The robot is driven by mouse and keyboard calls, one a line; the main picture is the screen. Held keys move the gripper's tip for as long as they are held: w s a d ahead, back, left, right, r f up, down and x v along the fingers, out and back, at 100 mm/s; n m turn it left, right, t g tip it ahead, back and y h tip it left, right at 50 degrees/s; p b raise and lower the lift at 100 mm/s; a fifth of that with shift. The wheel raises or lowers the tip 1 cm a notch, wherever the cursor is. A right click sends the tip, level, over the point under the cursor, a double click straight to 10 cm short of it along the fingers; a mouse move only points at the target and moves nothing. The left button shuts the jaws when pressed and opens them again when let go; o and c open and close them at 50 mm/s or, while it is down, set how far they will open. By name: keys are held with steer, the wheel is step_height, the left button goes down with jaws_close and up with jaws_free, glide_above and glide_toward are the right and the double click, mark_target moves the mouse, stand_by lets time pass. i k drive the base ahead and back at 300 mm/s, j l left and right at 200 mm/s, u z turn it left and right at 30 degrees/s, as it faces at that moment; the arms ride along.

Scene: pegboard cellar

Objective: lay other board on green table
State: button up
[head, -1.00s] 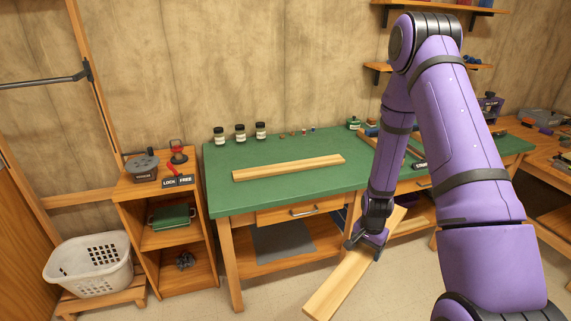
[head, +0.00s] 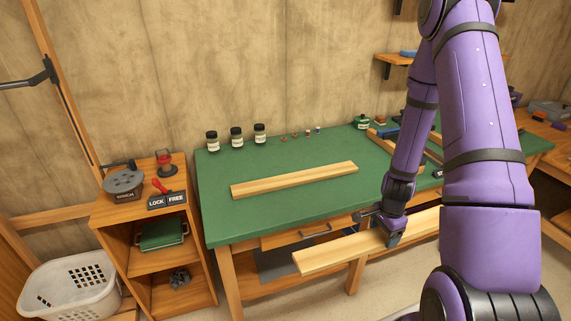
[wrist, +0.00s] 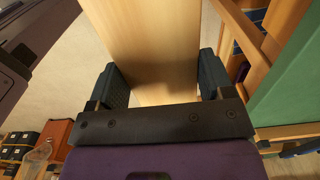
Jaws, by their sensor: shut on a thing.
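My gripper (head: 392,232) is shut on a long pale wooden board (head: 333,255), in front of the green table's near edge. In the wrist view the held board (wrist: 152,45) lies between the two dark fingers (wrist: 162,85). The board is roughly parallel to the table front; its right part passes behind my arm. The other wooden board (head: 295,180) lies flat on the green table (head: 230,215), left of my arm. The green table top also shows at the right of the wrist view (wrist: 292,95).
Several jars (head: 236,138) and small items stand along the table's back edge. Wooden strips (head: 432,150) and tools lie at the table's right. A small shelf unit (head: 150,235) and a white basket (head: 70,285) stand left. Green surface is bare in front of the lying board.

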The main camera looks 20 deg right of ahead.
mark_target(296, 168)
steer(key=i, duration=1.2)
